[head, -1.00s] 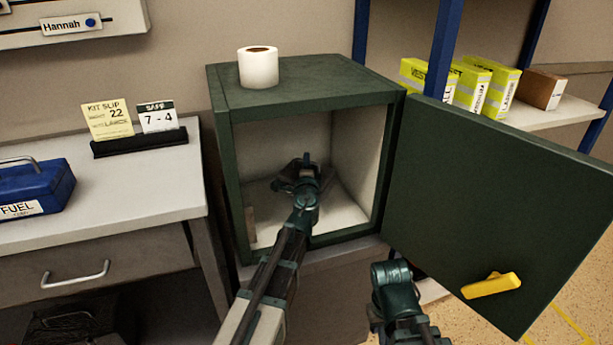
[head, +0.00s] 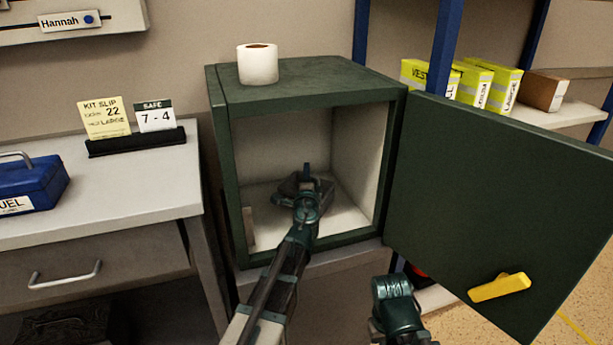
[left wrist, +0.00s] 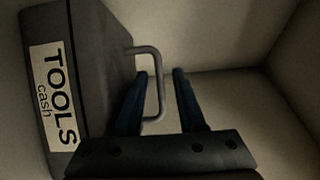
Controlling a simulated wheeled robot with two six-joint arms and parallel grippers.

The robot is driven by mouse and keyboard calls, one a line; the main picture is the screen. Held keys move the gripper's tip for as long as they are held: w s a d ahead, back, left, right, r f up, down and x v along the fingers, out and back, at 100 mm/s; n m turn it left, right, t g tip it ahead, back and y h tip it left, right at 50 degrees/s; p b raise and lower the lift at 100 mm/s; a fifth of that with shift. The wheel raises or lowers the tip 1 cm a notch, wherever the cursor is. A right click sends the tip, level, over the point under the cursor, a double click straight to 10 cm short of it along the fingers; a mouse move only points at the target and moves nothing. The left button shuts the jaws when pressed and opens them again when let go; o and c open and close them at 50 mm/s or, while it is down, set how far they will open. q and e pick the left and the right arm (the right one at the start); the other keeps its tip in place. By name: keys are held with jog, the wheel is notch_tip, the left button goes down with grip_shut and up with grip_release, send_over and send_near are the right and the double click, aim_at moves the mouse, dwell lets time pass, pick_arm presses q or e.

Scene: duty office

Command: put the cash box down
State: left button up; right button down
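The cash box (left wrist: 85,70) is dark grey with a white label reading TOOLS cash. It shows close up at the left of the left wrist view, tilted in that picture. In the head view it is a small dark shape, partly hidden by my left gripper (head: 307,172), inside the open green safe (head: 315,95). In the left wrist view my left gripper's two fingers (left wrist: 161,75) stand apart, one on each side of the box's handle bar (left wrist: 161,90), with a gap showing. Whether the box rests fully on the safe floor (head: 345,215) is hard to tell.
The safe door (head: 490,200) with its yellow handle (head: 498,287) stands wide open at right. A paper roll (head: 257,64) sits on the safe. At left, a desk holds a blue FUEL box (head: 30,183) and sign holder (head: 135,140). Part of my right arm is below the door.

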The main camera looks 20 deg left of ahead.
pick_arm(q)
jog(key=shift+r, duration=0.1)
jog(key=shift+r, duration=0.15)
jog(key=v, duration=1.2)
jog(key=shift+f, duration=0.2)
